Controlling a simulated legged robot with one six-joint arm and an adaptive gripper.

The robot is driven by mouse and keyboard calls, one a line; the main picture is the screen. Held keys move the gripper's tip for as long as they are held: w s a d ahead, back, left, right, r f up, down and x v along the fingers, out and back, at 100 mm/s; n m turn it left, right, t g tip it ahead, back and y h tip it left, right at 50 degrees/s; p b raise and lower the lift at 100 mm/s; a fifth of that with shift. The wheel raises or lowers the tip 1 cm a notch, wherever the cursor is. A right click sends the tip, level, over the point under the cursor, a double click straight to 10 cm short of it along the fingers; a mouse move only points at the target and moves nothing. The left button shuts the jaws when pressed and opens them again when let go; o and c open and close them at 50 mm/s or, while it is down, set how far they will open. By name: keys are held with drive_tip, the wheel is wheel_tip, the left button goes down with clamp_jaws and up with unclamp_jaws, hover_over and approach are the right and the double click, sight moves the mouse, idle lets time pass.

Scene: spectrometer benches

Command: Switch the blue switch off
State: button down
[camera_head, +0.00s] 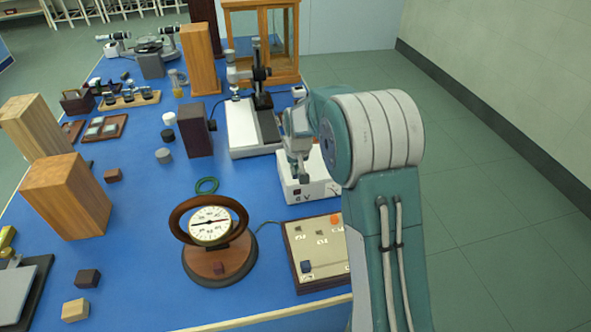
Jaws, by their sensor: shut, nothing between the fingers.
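A beige-topped control panel (296,236) with dark sides lies on the blue bench near its right front edge. A small dark bluish square (306,267) sits at its front left; it looks like the blue switch, but its on or off position is too small to tell. An orange round part (336,219) is at the panel's far right. My gripper (303,179) is shut and empty, pointing down over or in front of a white box (297,193) behind the panel. It is apart from the dark square. My arm hides the panel's right side.
A round dial gauge (210,225) on a wooden base stands left of the panel, with a cable between them. A microscope-like instrument (250,130) stands behind the white box. Wooden blocks (66,196) stand at left. Bare bench (150,270) lies left of the gauge.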

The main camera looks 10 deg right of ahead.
drive_tip(key=shift+w+r, duration=0.2)
drive_tip(key=shift+w, duration=0.3)
drive_tip(key=shift+r, duration=0.2)
drive_tip(key=v, duration=0.4)
drive_tip(key=shift+w+r, duration=0.1)
drive_tip(key=shift+r, duration=0.05)
drive_tip(key=s+r, duration=0.4)
drive_tip(key=r, duration=0.4)
drive_tip(key=shift+s, duration=0.35)
